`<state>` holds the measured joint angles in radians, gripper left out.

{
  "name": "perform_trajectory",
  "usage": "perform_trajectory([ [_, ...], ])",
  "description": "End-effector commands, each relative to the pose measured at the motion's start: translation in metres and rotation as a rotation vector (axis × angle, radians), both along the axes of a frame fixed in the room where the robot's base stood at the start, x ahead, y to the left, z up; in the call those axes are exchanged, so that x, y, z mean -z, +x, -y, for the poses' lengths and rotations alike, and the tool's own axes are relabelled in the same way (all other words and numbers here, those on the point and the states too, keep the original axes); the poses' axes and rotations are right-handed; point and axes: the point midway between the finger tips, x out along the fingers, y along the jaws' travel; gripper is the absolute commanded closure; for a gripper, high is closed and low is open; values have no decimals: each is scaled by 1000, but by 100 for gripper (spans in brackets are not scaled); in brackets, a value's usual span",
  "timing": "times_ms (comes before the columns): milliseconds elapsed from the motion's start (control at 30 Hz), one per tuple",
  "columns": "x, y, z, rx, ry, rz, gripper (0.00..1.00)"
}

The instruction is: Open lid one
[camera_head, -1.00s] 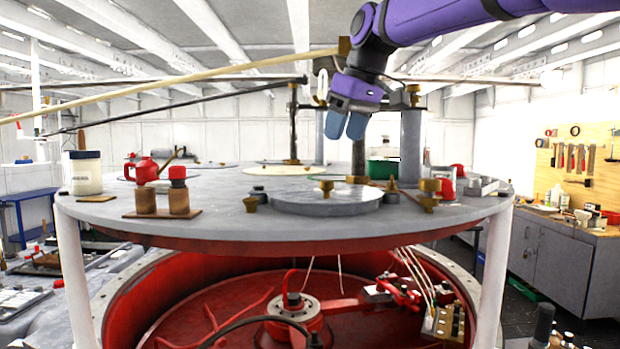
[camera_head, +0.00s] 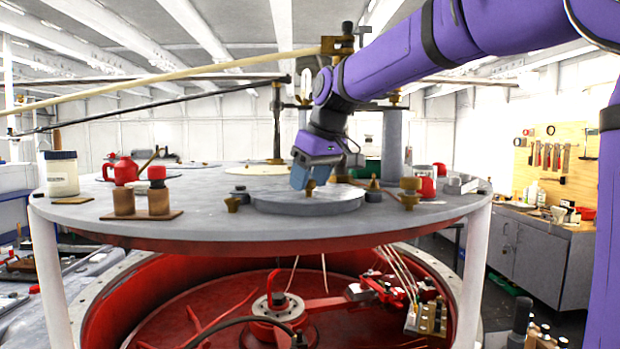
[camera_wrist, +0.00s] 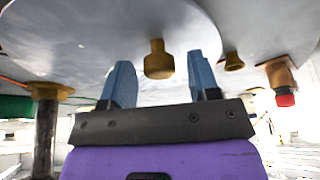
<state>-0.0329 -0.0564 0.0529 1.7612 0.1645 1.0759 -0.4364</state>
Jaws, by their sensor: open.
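A round grey lid (camera_head: 305,203) lies flat on the large round grey tabletop. In the wrist view the lid (camera_wrist: 60,45) fills the upper left, with a brass knob (camera_wrist: 158,60) standing out from it. Nothing is held. I cannot tell whether the fingertips reach past the knob.
Several small brass fittings (camera_head: 410,187) stand right of the lid. A grey post (camera_head: 392,145) rises behind. A long pale rod (camera_head: 170,77) crosses above.

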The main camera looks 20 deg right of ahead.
Motion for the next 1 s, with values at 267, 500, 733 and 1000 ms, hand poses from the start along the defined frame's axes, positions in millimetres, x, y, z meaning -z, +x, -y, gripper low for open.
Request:
perform_trajectory([
  [267,0,0,0,0,0,0,67],
  [500,0,0,0,0,0,0,100],
  [733,0,5,5,-32,1,0,100],
  [1000,0,27,24,-186,3,-1,100],
])
